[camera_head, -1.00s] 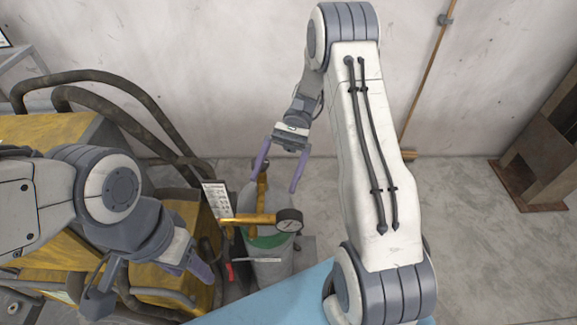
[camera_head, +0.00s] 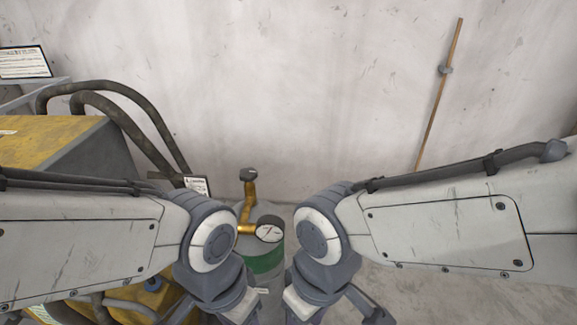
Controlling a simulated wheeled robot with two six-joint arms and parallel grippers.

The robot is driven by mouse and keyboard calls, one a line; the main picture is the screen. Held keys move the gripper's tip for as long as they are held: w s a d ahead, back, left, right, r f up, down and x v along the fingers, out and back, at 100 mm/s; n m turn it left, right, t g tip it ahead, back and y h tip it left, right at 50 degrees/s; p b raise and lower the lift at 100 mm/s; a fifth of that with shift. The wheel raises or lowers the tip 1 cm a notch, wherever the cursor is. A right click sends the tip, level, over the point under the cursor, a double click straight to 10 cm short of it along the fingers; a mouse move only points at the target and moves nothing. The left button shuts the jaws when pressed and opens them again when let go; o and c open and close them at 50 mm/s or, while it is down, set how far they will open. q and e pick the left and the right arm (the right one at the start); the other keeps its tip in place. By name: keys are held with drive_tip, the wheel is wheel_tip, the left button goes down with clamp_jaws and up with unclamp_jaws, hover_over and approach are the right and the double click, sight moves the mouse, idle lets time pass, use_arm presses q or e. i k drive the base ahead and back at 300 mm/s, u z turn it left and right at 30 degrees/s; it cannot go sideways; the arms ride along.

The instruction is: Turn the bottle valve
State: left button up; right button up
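The gas bottle (camera_head: 266,262) stands upright in the middle, grey with a green band. On top is a brass valve fitting (camera_head: 248,205) with a dark grey knob (camera_head: 248,174) at its upper end. A round pressure gauge (camera_head: 270,229) with a white face sits to the right of the brass pipe. My two arms come in from the left and right, with their wrists low in the picture on either side of the bottle. Both grippers' fingers are cut off by the bottom edge, so their opening and contents are hidden. The lower bottle is partly hidden by my arms.
A yellow machine (camera_head: 50,150) with dark curved hoses (camera_head: 140,115) stands at the left. A small label plate (camera_head: 196,186) is left of the valve. A bare wall (camera_head: 300,80) is behind, with a wooden pole (camera_head: 440,90) leaning at the right.

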sight(248, 174)
drive_tip(key=z, duration=1.85)
drive_tip(key=k, duration=0.7)
drive_tip(key=u, duration=2.05)
drive_tip(key=i, duration=0.5)
drive_tip(key=u, duration=0.05)
